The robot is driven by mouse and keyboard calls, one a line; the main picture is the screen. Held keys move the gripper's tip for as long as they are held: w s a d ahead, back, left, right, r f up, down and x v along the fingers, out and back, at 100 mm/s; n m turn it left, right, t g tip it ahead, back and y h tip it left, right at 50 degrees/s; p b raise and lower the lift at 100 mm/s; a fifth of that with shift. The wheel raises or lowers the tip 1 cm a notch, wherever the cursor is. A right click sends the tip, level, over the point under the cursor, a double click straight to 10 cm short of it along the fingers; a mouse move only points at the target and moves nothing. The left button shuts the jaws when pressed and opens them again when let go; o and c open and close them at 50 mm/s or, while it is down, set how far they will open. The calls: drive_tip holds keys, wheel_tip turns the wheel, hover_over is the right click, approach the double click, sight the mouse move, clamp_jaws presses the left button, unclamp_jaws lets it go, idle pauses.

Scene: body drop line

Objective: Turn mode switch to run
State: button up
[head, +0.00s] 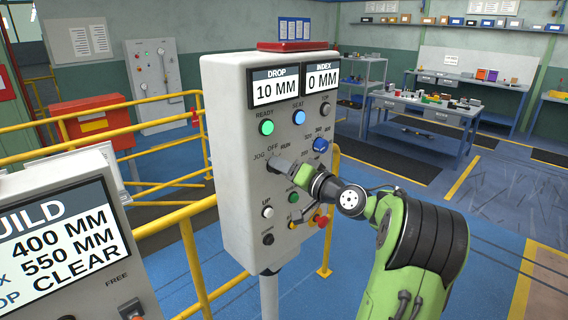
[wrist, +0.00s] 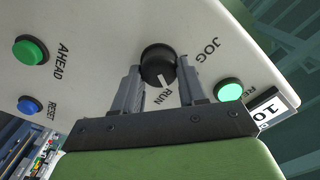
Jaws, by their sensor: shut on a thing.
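The mode switch (wrist: 157,62) is a round black knob on the pale control box (head: 228,150). My gripper (wrist: 159,68) is shut on it, one finger on each side, in the wrist view. A white mark on the knob's edge faces the RUN label. JOG shows to the upper right of the knob; OFF is hidden there behind a finger.
The box shows DROP 10 MM and INDEX 0 MM, with a lit green READY lamp (head: 266,127) and a blue lamp (head: 298,117). A red button (head: 321,219) sits below my wrist. Yellow railings (head: 185,212) and a second console (head: 60,240) stand to the left.

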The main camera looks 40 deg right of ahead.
drive_tip(key=shift+m+p, duration=1)
drive_tip(key=shift+m, duration=0.9)
drive_tip(key=shift+f, duration=0.1)
drive_tip(key=o, duration=1.1)
drive_tip(key=shift+c, duration=0.2)
drive_tip(key=s+b, duration=0.2)
drive_tip(key=s, duration=1.3)
drive_tip(key=shift+s+d+b, duration=0.25)
drive_tip(key=shift+s+b, duration=0.1)
drive_tip(key=shift+s, duration=0.05)
drive_tip(key=shift+w, duration=0.1)
